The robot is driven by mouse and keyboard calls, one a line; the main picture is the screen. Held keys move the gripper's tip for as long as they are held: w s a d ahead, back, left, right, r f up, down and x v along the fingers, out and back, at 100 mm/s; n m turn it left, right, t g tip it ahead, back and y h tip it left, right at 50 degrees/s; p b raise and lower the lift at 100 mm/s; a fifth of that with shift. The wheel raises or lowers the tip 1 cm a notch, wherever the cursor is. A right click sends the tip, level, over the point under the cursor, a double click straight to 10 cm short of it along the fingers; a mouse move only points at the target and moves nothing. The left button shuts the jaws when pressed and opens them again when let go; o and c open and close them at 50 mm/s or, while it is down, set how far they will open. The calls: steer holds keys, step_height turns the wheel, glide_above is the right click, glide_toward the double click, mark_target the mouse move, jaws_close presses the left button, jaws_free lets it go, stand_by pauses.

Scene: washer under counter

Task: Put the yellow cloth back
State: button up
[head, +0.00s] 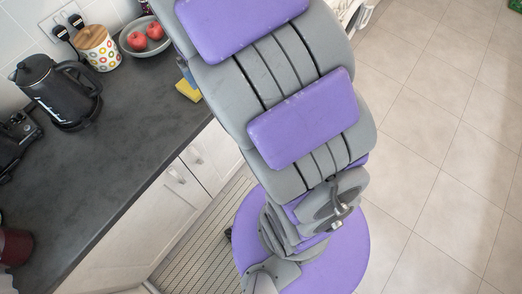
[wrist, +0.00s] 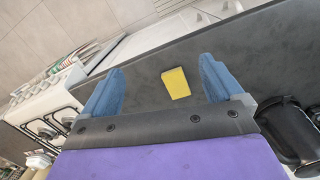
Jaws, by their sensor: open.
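The yellow cloth (head: 188,90) is a small flat block-like piece on the dark grey counter (head: 130,140), near its front edge. It also shows in the wrist view (wrist: 176,83), between and a little beyond the two blue fingers. My gripper (wrist: 160,68) is open and empty, its fingers spread on either side of the cloth in that view. I cannot tell how high the fingers are above the counter. In the head view my arm hides most of the gripper, with only a bit of blue showing beside the cloth.
A black kettle (head: 58,92), a dotted jar (head: 97,48) and a bowl of red apples (head: 143,38) stand along the wall. A white stove (wrist: 45,115) is at left in the wrist view. The counter's middle is clear, and tiled floor (head: 430,150) lies at right.

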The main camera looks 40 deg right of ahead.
steer(key=s+a+g, duration=0.1)
steer(key=s+a, duration=0.1)
steer(key=s, duration=2.4)
steer(key=shift+s+a+f+m, duration=0.2)
steer(key=shift+a+m, duration=0.05)
steer(key=shift+m, duration=0.15)
